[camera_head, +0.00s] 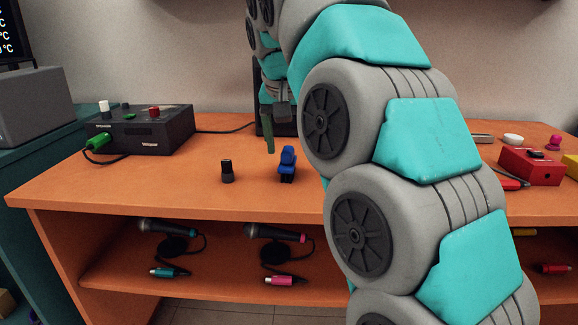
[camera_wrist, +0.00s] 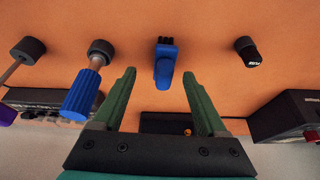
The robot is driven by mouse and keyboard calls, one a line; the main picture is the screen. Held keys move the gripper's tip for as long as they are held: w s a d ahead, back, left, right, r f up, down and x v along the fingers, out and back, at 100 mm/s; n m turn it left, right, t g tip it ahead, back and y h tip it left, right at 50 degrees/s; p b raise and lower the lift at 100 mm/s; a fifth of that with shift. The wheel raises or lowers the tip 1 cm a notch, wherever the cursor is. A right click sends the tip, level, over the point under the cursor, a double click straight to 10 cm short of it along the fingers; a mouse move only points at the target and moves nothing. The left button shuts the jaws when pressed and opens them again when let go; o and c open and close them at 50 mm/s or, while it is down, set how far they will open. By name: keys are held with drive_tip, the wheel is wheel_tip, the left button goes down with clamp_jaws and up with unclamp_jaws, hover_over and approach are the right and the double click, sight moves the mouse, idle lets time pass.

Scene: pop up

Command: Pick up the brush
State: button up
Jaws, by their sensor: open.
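A small blue object with a black toothed end (camera_head: 287,160), which looks like the brush, stands on the orange table. In the wrist view the blue object (camera_wrist: 163,70) appears ahead of and between my green fingertips. My gripper (camera_head: 269,148) hangs above the table, close behind and left of it in the head view. In the wrist view my gripper (camera_wrist: 159,75) is open with nothing held between its fingers.
A short black cylinder (camera_head: 227,171) stands left of the blue object. A black control box (camera_head: 142,130) is at the back left, and a red box (camera_head: 530,166) at the right. My arm hides the table's middle right.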

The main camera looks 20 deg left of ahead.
sight(287, 150)
drive_tip(key=shift+a+x, duration=0.2)
drive_tip(key=shift+x, duration=1.1)
drive_tip(key=shift+a+x, duration=0.2)
drive_tip(key=shift+x, duration=1.15)
drive_tip(key=shift+w+r, duration=0.1)
drive_tip(key=shift+w, duration=0.05)
drive_tip(key=shift+c, duration=0.3)
clamp_jaws()
